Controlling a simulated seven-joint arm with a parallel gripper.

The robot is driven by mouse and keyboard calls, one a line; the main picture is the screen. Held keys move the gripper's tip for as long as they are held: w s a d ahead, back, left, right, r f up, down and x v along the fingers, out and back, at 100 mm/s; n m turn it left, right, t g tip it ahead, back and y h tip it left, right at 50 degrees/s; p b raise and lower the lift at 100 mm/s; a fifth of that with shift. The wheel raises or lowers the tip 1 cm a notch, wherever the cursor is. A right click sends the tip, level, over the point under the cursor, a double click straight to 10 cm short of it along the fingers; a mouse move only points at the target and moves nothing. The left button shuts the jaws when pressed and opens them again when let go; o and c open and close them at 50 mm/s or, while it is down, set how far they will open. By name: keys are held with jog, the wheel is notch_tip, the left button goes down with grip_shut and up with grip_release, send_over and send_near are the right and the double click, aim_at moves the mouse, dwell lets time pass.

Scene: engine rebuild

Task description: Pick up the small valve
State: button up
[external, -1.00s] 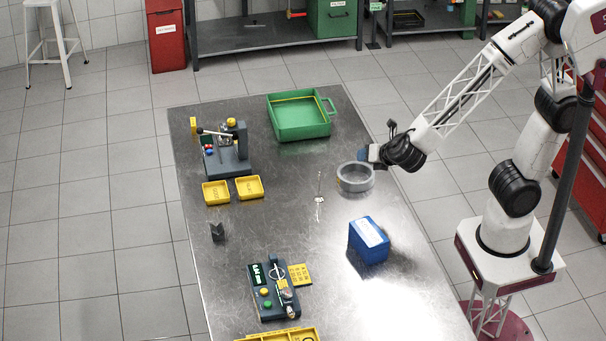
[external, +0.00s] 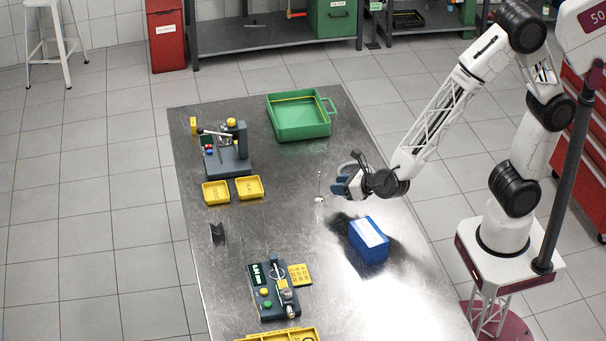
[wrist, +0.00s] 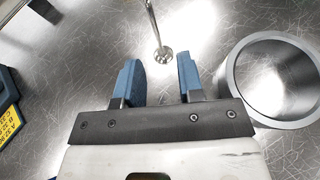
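The small valve (external: 319,188) is a thin metal stem with a small round head on the metal table. In the wrist view its head (wrist: 162,54) shows just beyond the fingertips, near the middle of the gap, and the stem runs out of the top edge. My gripper (external: 342,180) is just right of the valve in the external view, blue fingers pointing left. In the wrist view my gripper (wrist: 159,76) is open, with nothing between its fingers. Whether the valve stands or lies is hard to tell.
A grey metal ring (wrist: 272,82) lies close to the right finger. A blue box (external: 369,240) with a white label stands on the gripper's other side. Yellow trays (external: 216,193), a green bin (external: 299,117) and a gauge device (external: 272,290) are farther off.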

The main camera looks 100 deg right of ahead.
aim_at(318, 194)
jog(key=shift+w, duration=0.1)
jog(key=shift+x, duration=1.25)
jog(key=shift+d, duration=0.1)
jog(key=shift+x, duration=2.5)
jog(key=shift+w+f, duration=0.1)
jog(key=shift+f, duration=0.05)
grip_shut()
